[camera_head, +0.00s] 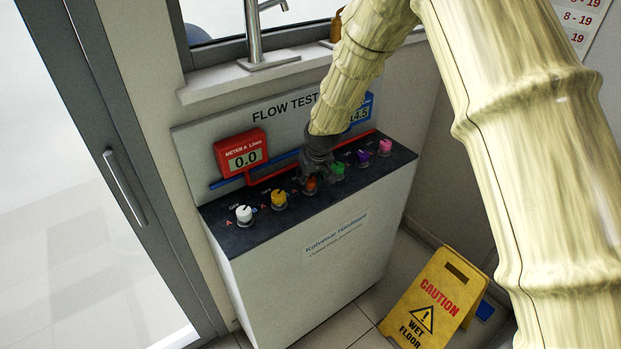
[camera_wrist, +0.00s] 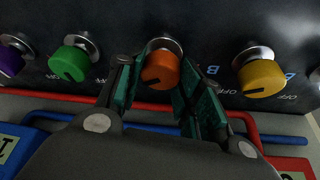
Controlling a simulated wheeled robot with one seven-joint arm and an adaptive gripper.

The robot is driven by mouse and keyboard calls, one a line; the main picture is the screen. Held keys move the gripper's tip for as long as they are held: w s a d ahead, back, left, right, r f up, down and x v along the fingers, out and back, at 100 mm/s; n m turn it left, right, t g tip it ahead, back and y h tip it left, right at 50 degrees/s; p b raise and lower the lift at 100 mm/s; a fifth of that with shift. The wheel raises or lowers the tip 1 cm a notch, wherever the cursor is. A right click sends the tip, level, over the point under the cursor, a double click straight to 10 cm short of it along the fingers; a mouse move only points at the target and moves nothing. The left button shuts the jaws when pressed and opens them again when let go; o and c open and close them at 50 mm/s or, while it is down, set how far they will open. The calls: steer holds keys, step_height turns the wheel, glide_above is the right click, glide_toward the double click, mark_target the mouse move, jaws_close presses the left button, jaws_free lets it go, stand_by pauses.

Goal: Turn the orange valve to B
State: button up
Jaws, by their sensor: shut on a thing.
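The orange valve (camera_wrist: 160,70) is a round knob on a silver stem in the dark panel, in the middle of the wrist view. A dark pointer mark shows at its lower left edge; I cannot tell exactly which label it faces. A "B" and an "OFF" are printed to the right of it. My gripper (camera_wrist: 158,88) is shut on the orange valve, with one green-padded finger on each side of it. In the head view the orange valve (camera_head: 310,186) is partly hidden by my gripper (camera_head: 318,180).
Yellow (camera_head: 278,199) and white (camera_head: 243,214) knobs stand to the left, green (camera_head: 338,170), purple (camera_head: 362,158) and pink (camera_head: 384,147) to the right. The red meter (camera_head: 241,153) reads 0.0. A blue meter (camera_head: 362,108) is partly hidden. A caution sign (camera_head: 432,300) stands on the floor.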

steer(key=shift+f, duration=0.1)
steer(key=o, duration=1)
steer(key=v, duration=1.2)
steer(key=shift+w, duration=0.1)
